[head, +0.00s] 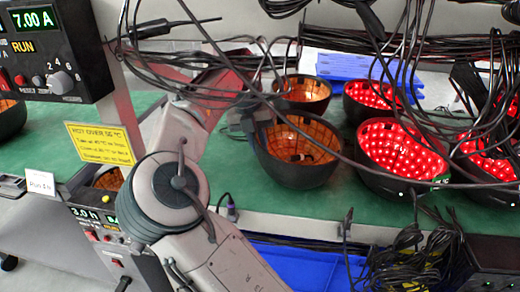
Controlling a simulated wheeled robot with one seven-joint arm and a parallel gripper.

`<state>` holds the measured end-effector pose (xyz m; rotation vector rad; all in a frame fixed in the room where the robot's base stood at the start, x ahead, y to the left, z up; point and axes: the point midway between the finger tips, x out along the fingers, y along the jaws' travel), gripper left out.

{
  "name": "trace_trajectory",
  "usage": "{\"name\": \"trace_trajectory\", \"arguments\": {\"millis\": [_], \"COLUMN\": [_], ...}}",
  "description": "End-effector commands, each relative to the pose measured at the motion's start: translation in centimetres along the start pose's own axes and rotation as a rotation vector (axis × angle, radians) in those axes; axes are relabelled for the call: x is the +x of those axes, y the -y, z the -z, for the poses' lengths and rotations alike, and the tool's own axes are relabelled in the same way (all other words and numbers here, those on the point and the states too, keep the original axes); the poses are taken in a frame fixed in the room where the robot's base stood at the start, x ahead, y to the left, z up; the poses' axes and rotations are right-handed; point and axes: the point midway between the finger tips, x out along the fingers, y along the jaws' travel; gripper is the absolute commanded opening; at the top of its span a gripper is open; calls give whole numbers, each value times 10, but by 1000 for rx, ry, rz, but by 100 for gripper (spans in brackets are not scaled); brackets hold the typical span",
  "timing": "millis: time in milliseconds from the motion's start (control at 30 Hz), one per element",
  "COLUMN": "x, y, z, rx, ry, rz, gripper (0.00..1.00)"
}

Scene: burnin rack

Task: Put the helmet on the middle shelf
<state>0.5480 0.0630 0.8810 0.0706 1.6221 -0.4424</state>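Several dark bowl-shaped helmets lie open side up on a green-topped shelf (265,205). The nearest helmet to my arm (290,172) has an unlit amber inside and looks tilted. Another amber helmet (302,92) sits behind it. Red-lit helmets (402,150) stand to the right. My arm reaches in from the bottom and bends toward the shelf. My gripper (248,118) is at the left rim of the near amber helmet, partly hidden by cables and the rim. Whether its fingers are closed on the rim is not clear. Which shelf level this is cannot be told.
Black cables (345,45) hang across the helmets and my forearm. A power unit (50,45) reading 7.00 A is at upper left, with a yellow warning sign (100,144) below. Blue trays (345,66) are behind and a blue bin (305,268) below. Bare green surface lies left of the near helmet.

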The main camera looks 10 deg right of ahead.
Motion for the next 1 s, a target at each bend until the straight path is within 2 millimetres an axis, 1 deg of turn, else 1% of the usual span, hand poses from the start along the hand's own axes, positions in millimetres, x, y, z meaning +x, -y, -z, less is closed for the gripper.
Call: {"name": "trace_trajectory", "arguments": {"millis": [233, 267, 300, 333, 567, 667, 767, 1000], "x": [0, 0, 0, 0, 0, -4, -17, -59], "y": [0, -1, -1, -1, 0, 0, 1, 1], "z": [0, 0, 0, 0, 0, 0, 0, -1], "rx": [-1, -1, -1, -1, 0, 0, 0, 0], "ry": [1, 0, 0, 0, 0, 1, 2, 2], "rz": [0, 0, 0, 0, 0, 0, 0, 1], "gripper": [0, 18, 29, 35, 35, 35, 35, 35]}}
